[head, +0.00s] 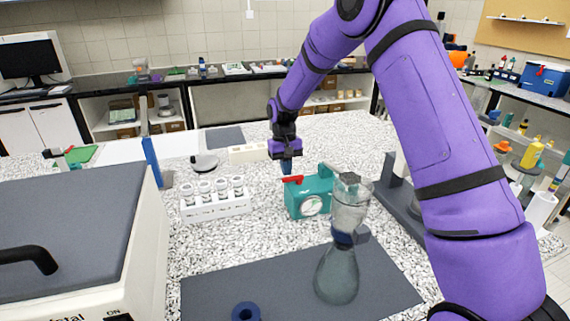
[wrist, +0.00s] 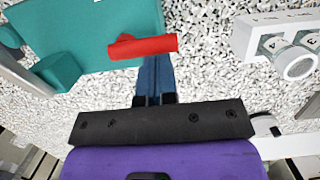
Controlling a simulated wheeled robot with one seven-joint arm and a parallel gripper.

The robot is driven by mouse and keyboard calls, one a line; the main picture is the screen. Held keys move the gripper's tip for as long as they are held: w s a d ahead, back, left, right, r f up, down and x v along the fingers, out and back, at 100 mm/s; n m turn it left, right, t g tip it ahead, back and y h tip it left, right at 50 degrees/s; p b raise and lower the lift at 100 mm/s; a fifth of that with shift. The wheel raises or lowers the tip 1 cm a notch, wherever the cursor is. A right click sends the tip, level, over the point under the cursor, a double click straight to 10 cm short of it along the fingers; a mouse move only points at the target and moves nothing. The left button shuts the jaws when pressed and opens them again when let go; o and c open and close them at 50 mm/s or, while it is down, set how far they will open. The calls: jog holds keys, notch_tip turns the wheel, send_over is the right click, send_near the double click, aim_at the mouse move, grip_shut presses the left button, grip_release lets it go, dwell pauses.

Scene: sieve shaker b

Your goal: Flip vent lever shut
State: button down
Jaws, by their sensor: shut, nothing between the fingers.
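A red lever (head: 293,179) sits at the top left of a teal box (head: 325,184) with a round white dial on its front. In the wrist view the red lever (wrist: 142,47) lies roughly level across the edge of the teal box (wrist: 85,25), its free end over the speckled bench. My gripper (head: 286,168) is shut and empty, pointing down just above the lever. In the wrist view the blue fingers of my gripper (wrist: 155,62) end right at the lever's near side. I cannot tell whether they touch it.
A white rack (head: 216,210) of sample jars stands left of the teal box. A glass flask with a funnel (head: 338,275) stands on a dark mat (head: 210,285) in front. A grey stand (head: 395,200) is close on the right. A large lidded machine (head: 75,230) fills the left.

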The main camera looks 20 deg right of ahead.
jog(key=shift+s+a+n, duration=0.2)
jog(key=shift+s+n, duration=0.2)
jog(key=shift+n, duration=0.8)
jog(key=shift+s+a+n+h, duration=0.1)
jog(key=shift+s+n+h, duration=0.25)
jog(key=shift+n, duration=0.45)
jog(key=n, duration=0.1)
jog(key=s+n, duration=0.1)
jog(key=n, duration=0.1)
jog(key=shift+h, duration=0.35)
jog(key=n, duration=0.2)
jog(key=s+n, duration=0.1)
jog(key=n, duration=0.1)
jog(key=s+n+t, duration=0.1)
jog(key=shift+d+n+h, duration=0.3)
jog(key=shift+d+n, duration=0.05)
jog(key=shift+n, duration=0.05)
jog(key=n, duration=0.2)
jog(key=s+d+n+t, duration=0.1)
jog(key=shift+n, duration=0.4)
jog(key=shift+w+a, duration=0.1)
jog(key=shift+w+d, duration=0.45)
jog(key=shift+w, duration=0.25)
jog(key=shift+r, duration=0.1)
